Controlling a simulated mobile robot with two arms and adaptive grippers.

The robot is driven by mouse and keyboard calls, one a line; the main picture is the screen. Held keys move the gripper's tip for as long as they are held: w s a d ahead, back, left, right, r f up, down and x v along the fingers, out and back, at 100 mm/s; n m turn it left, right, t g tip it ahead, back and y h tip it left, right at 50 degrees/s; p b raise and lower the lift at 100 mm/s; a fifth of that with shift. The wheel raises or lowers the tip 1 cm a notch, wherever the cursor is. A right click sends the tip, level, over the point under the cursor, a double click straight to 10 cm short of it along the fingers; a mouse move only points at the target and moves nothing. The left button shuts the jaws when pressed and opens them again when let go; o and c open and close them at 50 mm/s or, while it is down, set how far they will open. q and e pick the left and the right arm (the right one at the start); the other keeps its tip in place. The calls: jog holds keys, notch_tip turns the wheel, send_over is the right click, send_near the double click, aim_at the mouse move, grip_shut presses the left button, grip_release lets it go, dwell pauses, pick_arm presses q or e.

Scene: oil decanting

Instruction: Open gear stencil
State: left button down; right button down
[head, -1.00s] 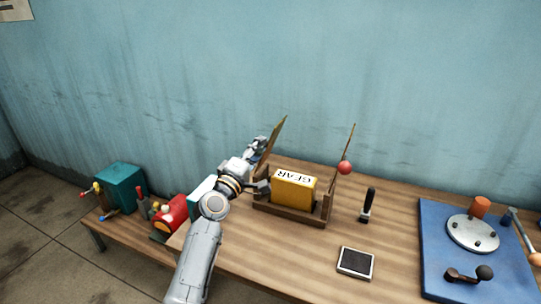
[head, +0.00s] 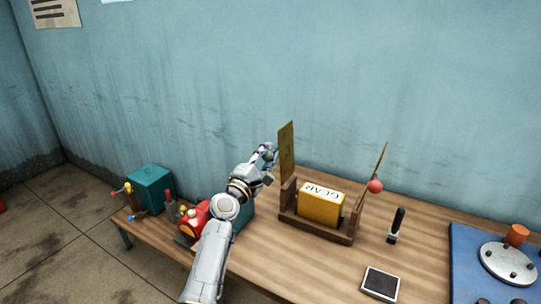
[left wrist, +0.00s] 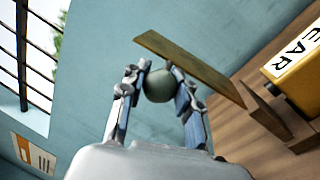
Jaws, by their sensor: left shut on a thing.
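A yellow block marked GEAR (head: 320,207) sits in a wooden holder (head: 317,231) on the workbench; it also shows at the right of the left wrist view (left wrist: 298,62). A thin brown-green plate (head: 287,152) stands nearly upright at the holder's left end and crosses the left wrist view (left wrist: 190,65). A second thin plate (head: 381,162) with a red ball knob (head: 375,186) leans outward at the right end. My left gripper (head: 269,156) is shut on a dark green ball knob (left wrist: 158,86) beside the left plate. My right gripper is out of view.
A black-handled stamp (head: 397,224) and a dark pad (head: 381,284) lie right of the holder. A blue board with a metal disc (head: 509,263) is at far right. A red object (head: 193,219) and a teal box (head: 150,188) stand left, near my arm.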

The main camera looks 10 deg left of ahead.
pick_arm(q)
jog(key=shift+a+f, duration=0.1)
jog(key=shift+f, duration=0.3)
jog(key=c, duration=1.1)
grip_release()
jog(key=shift+o, duration=0.7)
jog(key=shift+s+a+r, duration=0.1)
jog(key=shift+r, duration=0.15)
jog(key=shift+s, duration=0.1)
jog(key=v, duration=1.2)
